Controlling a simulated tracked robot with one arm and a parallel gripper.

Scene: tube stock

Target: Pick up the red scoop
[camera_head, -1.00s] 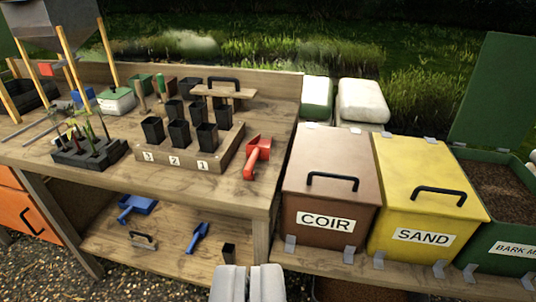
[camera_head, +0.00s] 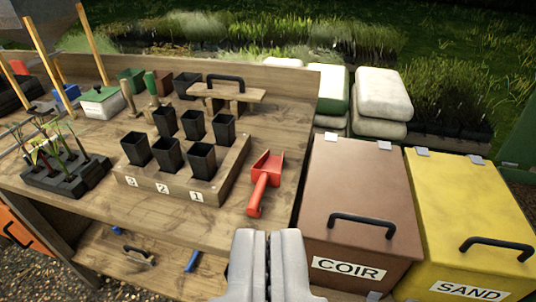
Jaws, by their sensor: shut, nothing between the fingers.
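The red scoop (camera_head: 264,183) lies on the wooden bench top, right of the numbered pot stand and near the bench's right end. Its handle points toward the front edge and its open pan toward the back. My gripper (camera_head: 270,236) shows at the bottom middle, its two grey fingers shut together and empty. In the picture it stands just below the scoop's handle, apart from it. The whole scoop is visible.
A wooden stand (camera_head: 222,186) with several black pots is left of the scoop. A wooden float (camera_head: 226,92) with a black handle is behind. The brown COIR bin (camera_head: 356,200) and yellow SAND bin (camera_head: 470,205) stand right of the bench (camera_head: 170,222). Bare wood surrounds the scoop.

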